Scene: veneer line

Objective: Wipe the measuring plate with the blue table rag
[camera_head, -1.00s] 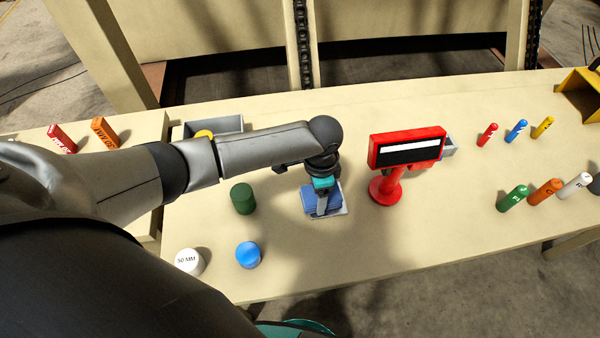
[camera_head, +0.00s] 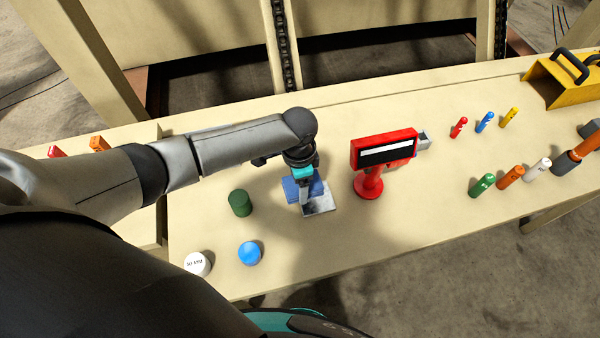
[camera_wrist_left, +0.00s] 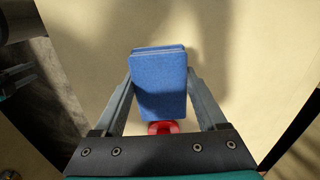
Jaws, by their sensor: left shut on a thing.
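My left gripper (camera_head: 303,200) is shut on the blue table rag (camera_head: 290,189), a folded blue pad. In the left wrist view the rag (camera_wrist_left: 160,85) sits between the two fingers. The measuring plate (camera_head: 320,205) is a pale grey square on the bench, with darker patches on its face. The rag is over its far left side, and its near right part shows. I cannot tell whether the rag touches the plate.
A red display stand (camera_head: 368,183) stands close right of the plate. A green cylinder (camera_head: 240,203), a blue cylinder (camera_head: 249,253) and a white one (camera_head: 197,263) stand left. Several coloured markers (camera_head: 510,177) and a yellow box (camera_head: 565,82) are further right. The front middle bench is clear.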

